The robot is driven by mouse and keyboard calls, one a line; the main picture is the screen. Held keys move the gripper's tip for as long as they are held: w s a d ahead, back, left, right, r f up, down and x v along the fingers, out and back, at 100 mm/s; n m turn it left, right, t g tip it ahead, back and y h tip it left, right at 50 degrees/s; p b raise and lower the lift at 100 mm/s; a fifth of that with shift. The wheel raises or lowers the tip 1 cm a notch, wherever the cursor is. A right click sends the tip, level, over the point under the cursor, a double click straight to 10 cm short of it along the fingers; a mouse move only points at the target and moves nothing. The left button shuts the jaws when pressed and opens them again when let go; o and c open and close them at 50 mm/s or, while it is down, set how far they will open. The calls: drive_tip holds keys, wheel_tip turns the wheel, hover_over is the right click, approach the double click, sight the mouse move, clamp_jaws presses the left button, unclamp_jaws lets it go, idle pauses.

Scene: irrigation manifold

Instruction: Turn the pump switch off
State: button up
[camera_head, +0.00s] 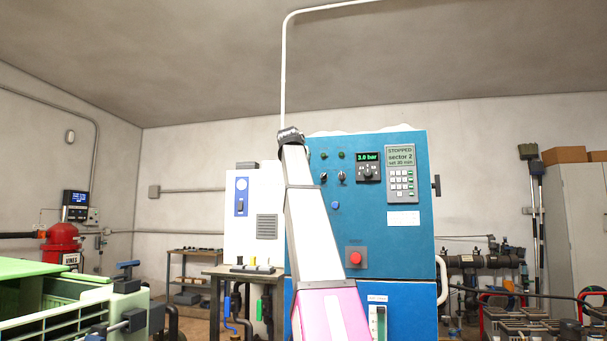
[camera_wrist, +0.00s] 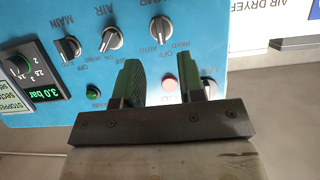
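The blue control cabinet (camera_head: 400,230) stands ahead. In the wrist view its panel (camera_wrist: 30,30) shows upside down. A rotary switch (camera_wrist: 162,30) there has labels that read AUTO, OFF and HAND. In the head view my arm hides the gripper and part of the panel's left side.
In the wrist view, an AIR knob (camera_wrist: 112,38), a MAIN knob (camera_wrist: 68,47), a pale red round part (camera_wrist: 169,84), a green lamp (camera_wrist: 92,94) and a 3.0 bar display (camera_wrist: 45,95) lie nearby. A red button (camera_head: 355,258) sits lower on the cabinet. A green crate (camera_head: 50,325) stands at left.

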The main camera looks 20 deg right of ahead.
drive_tip(key=v, duration=0.3)
drive_tip(key=shift+s+a+r, duration=0.1)
drive_tip(key=shift+s+a, duration=0.05)
drive_tip(key=shift+s, duration=0.05)
idle(0.3)
